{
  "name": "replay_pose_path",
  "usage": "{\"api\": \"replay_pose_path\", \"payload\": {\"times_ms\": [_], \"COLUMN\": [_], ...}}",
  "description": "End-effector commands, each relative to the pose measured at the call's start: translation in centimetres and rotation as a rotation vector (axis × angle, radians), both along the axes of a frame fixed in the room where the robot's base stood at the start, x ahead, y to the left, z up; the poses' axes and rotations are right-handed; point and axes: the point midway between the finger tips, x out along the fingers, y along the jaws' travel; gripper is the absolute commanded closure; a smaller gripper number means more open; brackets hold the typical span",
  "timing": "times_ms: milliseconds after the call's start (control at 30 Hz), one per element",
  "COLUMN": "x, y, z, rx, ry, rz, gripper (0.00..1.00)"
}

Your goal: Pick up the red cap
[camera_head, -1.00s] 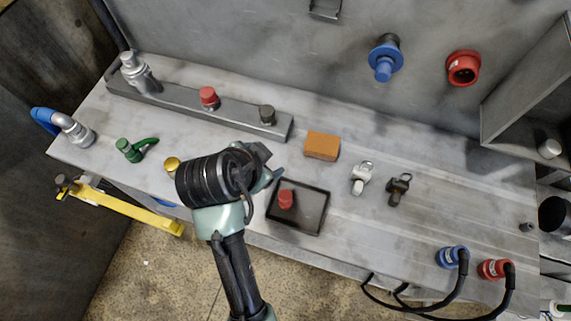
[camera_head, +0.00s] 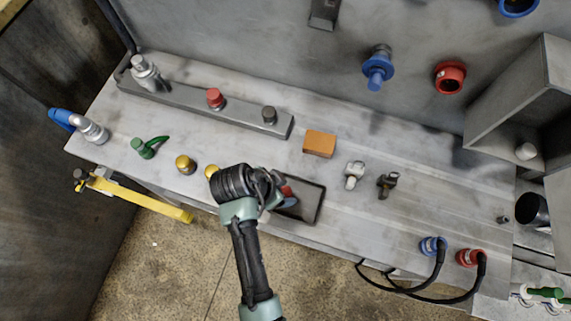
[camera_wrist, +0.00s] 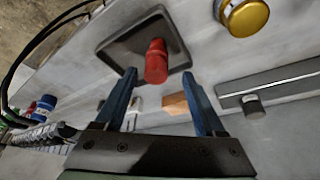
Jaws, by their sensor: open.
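A red cap (camera_wrist: 156,62) stands in a dark shallow tray (camera_wrist: 118,48). In the head view the cap (camera_head: 287,190) is mostly hidden by my gripper, and the tray (camera_head: 313,206) shows to its right. My gripper (camera_wrist: 159,74) is open, with one blue finger on each side of the cap's near end. There are visible gaps between the fingers and the cap. In the head view my gripper (camera_head: 283,193) is over the tray's left part. A second red cap (camera_head: 215,98) sits on the grey bar at the back of the bench.
An orange block (camera_head: 320,144) lies behind the tray. Two small latches, one light (camera_head: 354,175) and one dark (camera_head: 388,184), are to the right. Gold caps (camera_head: 185,164) and a green handled part (camera_head: 147,148) are to the left. The bench between is clear.

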Motion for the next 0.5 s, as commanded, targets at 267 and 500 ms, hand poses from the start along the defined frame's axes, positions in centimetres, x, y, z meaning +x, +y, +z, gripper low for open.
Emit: {"api": "replay_pose_path", "payload": {"times_ms": [267, 500], "x": [0.2, 0.7], "y": [-1.3, -2.0], "z": [-2.3, -4.6], "rx": [-0.001, 0.000], "ry": [0.002, 0.000], "rz": [-0.003, -0.001], "gripper": [0.28, 0.28]}}
